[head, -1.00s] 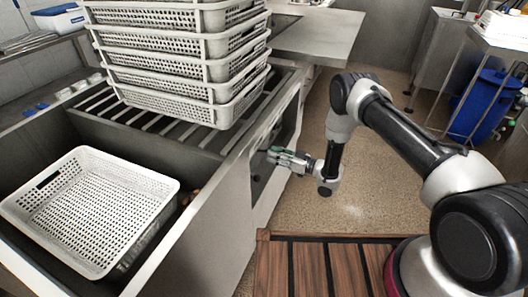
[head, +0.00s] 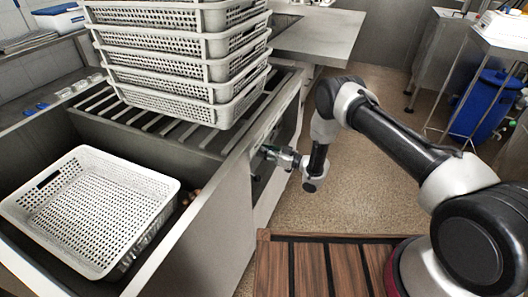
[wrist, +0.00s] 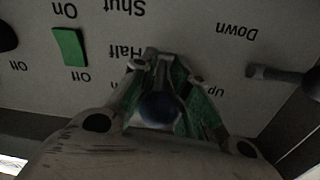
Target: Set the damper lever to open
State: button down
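The control panel (wrist: 225,60) fills the upper part of the wrist view, with its lettering upside down. "Shut" and "Half" can be read just above my gripper (wrist: 163,68); no "Open" label shows. A round blue knob, seemingly the damper lever's end (wrist: 160,108), sits between my fingers. The fingers close in on both sides of it and look shut on it; the contact is dark and partly hidden. In the head view my gripper (head: 270,153) is at the front of the grey counter unit, and the lever cannot be made out there.
Another lever (wrist: 280,75) stands right of my gripper, between "Down" and "Up". A green switch (wrist: 69,47) lies left, between "On" and "Off". A perforated basket (head: 60,215) sits in the sink, and stacked baskets (head: 185,105) stand behind it. Speckled floor (head: 375,200) is clear.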

jog(key=shift+d, duration=0.15)
jog(key=shift+r+g+h, duration=0.35)
jog(key=shift+g+h, duration=0.15)
jog(key=shift+h, duration=1)
jog(key=c, duration=1.5)
grip_release()
jog(key=shift+r, duration=0.1)
jog(key=v, duration=1.2)
jog(key=shift+w, duration=0.1)
